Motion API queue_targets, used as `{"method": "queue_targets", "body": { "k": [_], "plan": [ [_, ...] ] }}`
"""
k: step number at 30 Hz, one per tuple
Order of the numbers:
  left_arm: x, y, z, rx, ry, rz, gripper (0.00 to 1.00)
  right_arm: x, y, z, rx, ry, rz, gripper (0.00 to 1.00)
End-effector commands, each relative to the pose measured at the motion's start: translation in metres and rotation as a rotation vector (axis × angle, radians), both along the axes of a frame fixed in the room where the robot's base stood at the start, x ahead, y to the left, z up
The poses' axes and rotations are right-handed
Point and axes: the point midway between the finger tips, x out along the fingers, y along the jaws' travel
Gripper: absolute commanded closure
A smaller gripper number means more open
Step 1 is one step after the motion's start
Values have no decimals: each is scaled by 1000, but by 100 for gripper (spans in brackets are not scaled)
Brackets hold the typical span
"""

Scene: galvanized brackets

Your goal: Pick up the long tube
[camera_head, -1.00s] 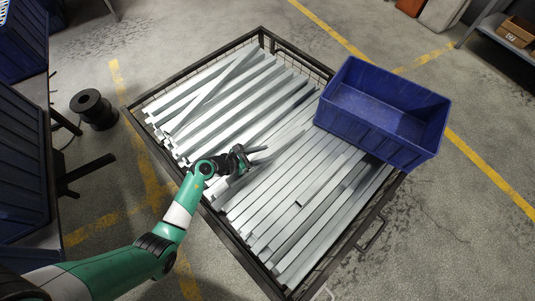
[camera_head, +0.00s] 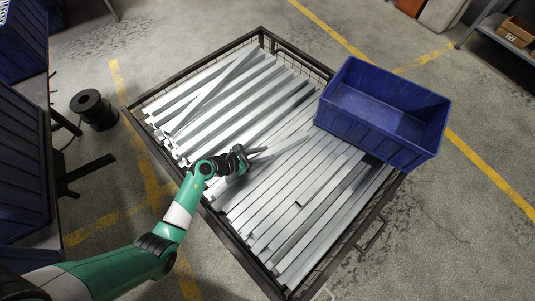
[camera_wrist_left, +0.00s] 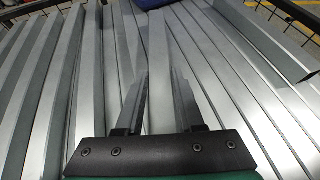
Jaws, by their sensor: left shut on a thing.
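Long galvanized metal tubes (camera_head: 215,113) lie side by side in a black wire-mesh crate (camera_head: 188,67). My left gripper (camera_head: 262,153) is over the middle of the crate, low among the tubes. In the left wrist view, its two dark fingers (camera_wrist_left: 160,100) are shut on one long tube (camera_wrist_left: 158,60), which runs between them and away toward the far side. I cannot tell whether this tube is clear of the tubes beside it. My right gripper is not in view.
A blue bin (camera_head: 385,108) sits on the right part of the crate, over the tube ends. One tube (camera_head: 212,90) lies aslant across the others at the far left. A black spool (camera_head: 93,109) stands on the floor left of the crate.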

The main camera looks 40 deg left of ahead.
Motion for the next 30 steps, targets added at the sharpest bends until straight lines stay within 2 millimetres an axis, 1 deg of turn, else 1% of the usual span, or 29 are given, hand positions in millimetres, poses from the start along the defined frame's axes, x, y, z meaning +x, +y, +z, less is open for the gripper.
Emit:
{"method": "queue_targets", "body": {
  "k": [1, 11, 14, 17, 19, 22, 26, 27, 29, 30],
  "plan": [
    [-1, -1, -3, -1, 6, -2, 100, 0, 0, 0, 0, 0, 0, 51],
    [-1, -1, -1, 0, 4, -2, 100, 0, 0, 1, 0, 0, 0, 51],
    [-1, -1, 3, 0, 5, -2, 100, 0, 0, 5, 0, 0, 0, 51],
    [-1, -1, 12, 0, 3, -2, 100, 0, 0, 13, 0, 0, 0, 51],
    [0, 0, 21, 0, 2, -1, 100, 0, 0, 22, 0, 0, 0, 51],
    [0, 0, 41, 0, 1, -1, 100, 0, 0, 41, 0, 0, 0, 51],
    [-27, -1, 75, -1, 1, 3, 100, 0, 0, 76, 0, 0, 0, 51],
    [-36, -1, 87, -1, 1, 3, 100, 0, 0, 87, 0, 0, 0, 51],
    [-50, -1, 103, -2, 1, 3, 100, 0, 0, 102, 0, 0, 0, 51],
    [-62, -2, 107, -3, 3, 5, 100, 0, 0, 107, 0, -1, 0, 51]
  ]
}}
